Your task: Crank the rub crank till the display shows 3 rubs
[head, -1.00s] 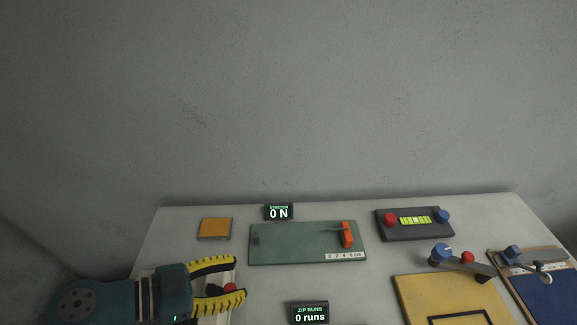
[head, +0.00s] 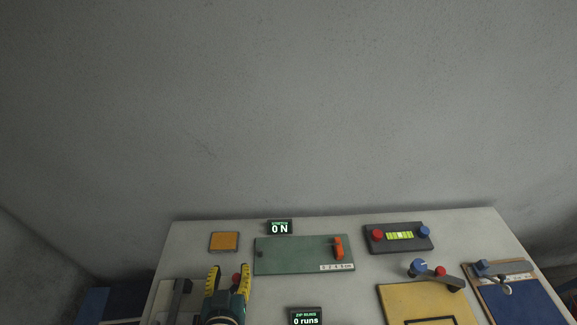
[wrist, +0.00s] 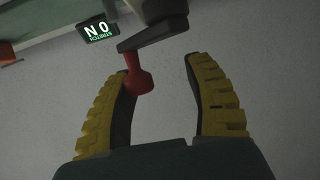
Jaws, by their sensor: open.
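A red knob (wrist: 138,78) on a dark crank arm (wrist: 152,32) shows in the wrist view; I take it for the rub crank. It lies between my gripper's fingers, close to the left finger. In the head view the red knob (head: 236,277) shows between the fingers, its base hidden by my gripper. My gripper (head: 229,268) is open, fingers pointing toward the wall, and it fills the lower wrist view (wrist: 160,68). I see no display marked for rubs.
The stretch display (head: 279,228) reads 0 N and the zip display (head: 306,317) reads 0 runs. A green board (head: 295,256) with an orange handle (head: 338,248) lies to the right. An orange pad (head: 224,242) lies behind the gripper. A dark bar (head: 177,295) stands at left.

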